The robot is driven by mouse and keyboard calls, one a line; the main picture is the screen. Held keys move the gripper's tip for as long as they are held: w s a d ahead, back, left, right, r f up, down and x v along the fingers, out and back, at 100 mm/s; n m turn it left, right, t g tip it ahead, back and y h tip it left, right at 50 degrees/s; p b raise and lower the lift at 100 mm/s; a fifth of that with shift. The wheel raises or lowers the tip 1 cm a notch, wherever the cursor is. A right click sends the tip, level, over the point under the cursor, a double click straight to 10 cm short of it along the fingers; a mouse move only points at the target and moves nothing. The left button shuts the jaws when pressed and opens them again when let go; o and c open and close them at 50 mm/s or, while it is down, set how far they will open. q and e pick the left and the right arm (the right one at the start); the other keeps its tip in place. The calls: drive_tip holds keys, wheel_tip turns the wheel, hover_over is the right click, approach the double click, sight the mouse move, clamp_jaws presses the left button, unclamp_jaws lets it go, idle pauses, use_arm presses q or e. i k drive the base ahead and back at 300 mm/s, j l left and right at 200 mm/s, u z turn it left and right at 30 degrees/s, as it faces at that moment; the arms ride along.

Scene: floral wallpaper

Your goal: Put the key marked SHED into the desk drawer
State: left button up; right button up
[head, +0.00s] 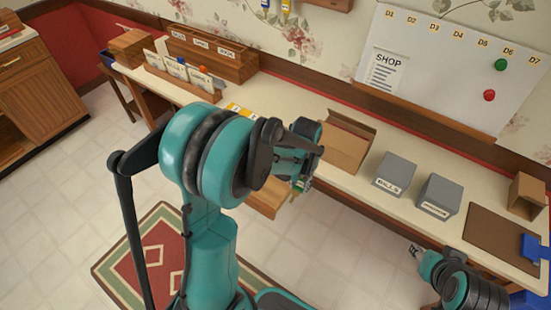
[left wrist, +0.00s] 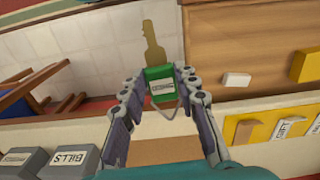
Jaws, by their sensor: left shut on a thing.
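My left gripper (head: 303,187) is shut on the green tag of a key; in the left wrist view the gripper (left wrist: 162,95) has a finger on each side of the tag. The brass key (left wrist: 152,45) sticks out beyond the fingertips. Its green tag (left wrist: 159,73) has a white label too blurred to read. The wooden drawer (head: 265,199) stands out below the desk's front edge, partly hidden by my left arm. In the left wrist view brown wood, seemingly the drawer (left wrist: 215,35), lies right of the key, with a pale block on it. My right gripper (head: 415,251) is small, at lower right.
On the desk (head: 345,190) stand an open brown box (head: 347,142), two grey boxes (head: 395,175) (head: 438,196), one marked BILLS, and a brown board (head: 500,238). Yellow pieces (left wrist: 250,130) lie near the desk edge. A whiteboard (head: 440,60) hangs behind. A rug (head: 150,250) covers some floor.

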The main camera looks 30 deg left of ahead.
sight(273, 183)
drive_tip(key=j+z, duration=0.1)
drive_tip(key=z, duration=0.7)
drive_tip(key=k+j+z, duration=0.1)
drive_tip(key=z, duration=0.25)
drive_tip(key=k+j, duration=0.15)
drive_tip(key=j, duration=0.15)
drive_tip(key=k+j, duration=0.15)
drive_tip(key=j, duration=0.2)
drive_tip(key=k+j, duration=0.15)
drive_tip(key=j, duration=0.15)
drive_tip(key=k+j, duration=0.2)
drive_tip(key=j, duration=0.15)
drive_tip(key=i+z, duration=0.05)
